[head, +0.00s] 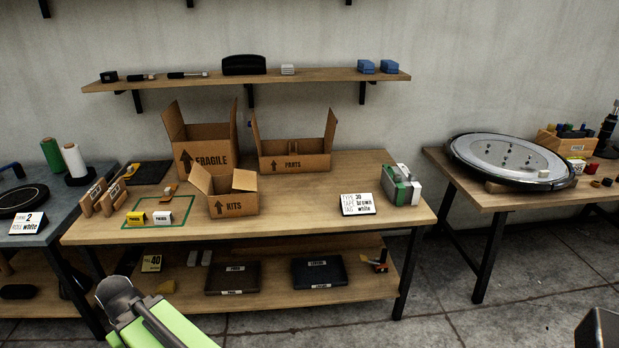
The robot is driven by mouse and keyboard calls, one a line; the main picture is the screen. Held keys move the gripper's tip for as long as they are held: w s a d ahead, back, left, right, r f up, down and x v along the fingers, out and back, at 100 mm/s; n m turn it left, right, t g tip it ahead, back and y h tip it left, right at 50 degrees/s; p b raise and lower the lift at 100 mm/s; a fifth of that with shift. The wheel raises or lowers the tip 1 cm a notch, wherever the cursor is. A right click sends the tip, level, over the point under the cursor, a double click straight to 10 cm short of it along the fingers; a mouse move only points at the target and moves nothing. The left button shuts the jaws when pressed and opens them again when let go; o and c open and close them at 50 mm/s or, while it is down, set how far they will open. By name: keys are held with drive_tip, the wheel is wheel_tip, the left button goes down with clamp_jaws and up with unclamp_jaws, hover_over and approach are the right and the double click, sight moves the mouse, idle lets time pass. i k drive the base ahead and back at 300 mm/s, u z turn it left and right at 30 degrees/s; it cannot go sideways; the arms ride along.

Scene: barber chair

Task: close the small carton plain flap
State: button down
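The small open carton (233,194), printed KITS with an up arrow, stands on the wooden workbench near the middle. One plain flap (200,180) stands up and leans outward on its left side. Another flap (244,180) stands up at its back right. The carton's inside is mostly hidden by its front wall. No fingertips can be made out. A green and grey part at the bottom left looks like a link of my arm, well in front of and below the carton.
The FRAGILE carton (203,150) and PARTS carton (295,162) stand open behind the small one. A tape dispenser (401,186) and a sign (358,204) stand to the right. Small labelled blocks (162,217) lie left. Bare bench (300,205) shows right of the small carton.

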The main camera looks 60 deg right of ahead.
sight(242, 180)
drive_tip(key=z, duration=3.4)
drive_tip(key=i, duration=0.1)
drive_tip(key=u, duration=2.65)
drive_tip(key=i, duration=0.9)
drive_tip(key=u, duration=0.45)
drive_tip(key=i, duration=0.8)
drive_tip(key=u, duration=0.5)
